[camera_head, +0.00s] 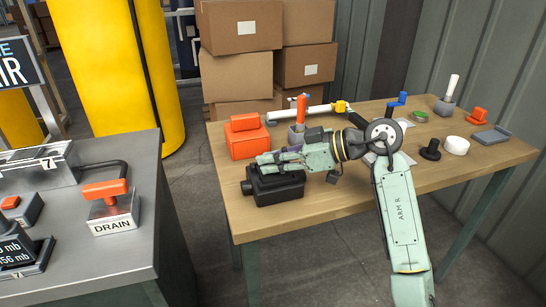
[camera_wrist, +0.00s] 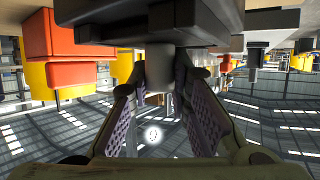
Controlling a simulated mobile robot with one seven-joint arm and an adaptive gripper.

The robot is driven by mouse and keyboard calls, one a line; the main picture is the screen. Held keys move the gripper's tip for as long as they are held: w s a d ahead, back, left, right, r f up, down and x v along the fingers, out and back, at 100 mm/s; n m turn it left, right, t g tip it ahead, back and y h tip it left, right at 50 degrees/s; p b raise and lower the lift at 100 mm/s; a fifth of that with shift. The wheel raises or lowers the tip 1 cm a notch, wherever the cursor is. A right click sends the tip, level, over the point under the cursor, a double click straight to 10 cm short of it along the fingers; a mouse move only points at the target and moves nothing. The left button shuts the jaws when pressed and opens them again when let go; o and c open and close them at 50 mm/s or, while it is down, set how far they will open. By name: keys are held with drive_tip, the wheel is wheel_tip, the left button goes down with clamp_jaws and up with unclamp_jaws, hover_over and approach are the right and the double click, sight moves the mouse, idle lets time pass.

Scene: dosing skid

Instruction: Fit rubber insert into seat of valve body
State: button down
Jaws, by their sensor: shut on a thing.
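The valve body (camera_head: 277,188) looks to be the black block with a round stub on its left side, at the front left of the wooden table. My gripper (camera_head: 268,161) lies nearly level right over its top. In the wrist view my gripper (camera_wrist: 161,78) has its two purple ribbed pads slanting together at the tips. They are shut on a small grey rounded piece, which looks to be the rubber insert (camera_wrist: 157,74). A dark block, likely the valve body (camera_wrist: 150,18), fills the top of that view, close to the insert. The seat is hidden, and I cannot tell whether the insert touches it.
An orange box (camera_head: 247,138) stands just behind the valve body. A grey block with an orange handle (camera_head: 301,108) stands behind my gripper. A black knob (camera_head: 431,150) and a white puck (camera_head: 456,146) lie at right. A steel bench (camera_head: 120,245) stands left, across a gap.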

drive_tip(key=shift+f, duration=0.2)
drive_tip(key=c, duration=1.5)
unclamp_jaws()
drive_tip(key=shift+r, duration=0.2)
drive_tip(key=b+v, duration=0.1)
drive_tip(key=v, duration=1.1)
drive_tip(key=shift+s+b, duration=0.1)
drive_tip(key=shift+b, duration=0.25)
drive_tip(key=shift+d, duration=0.15)
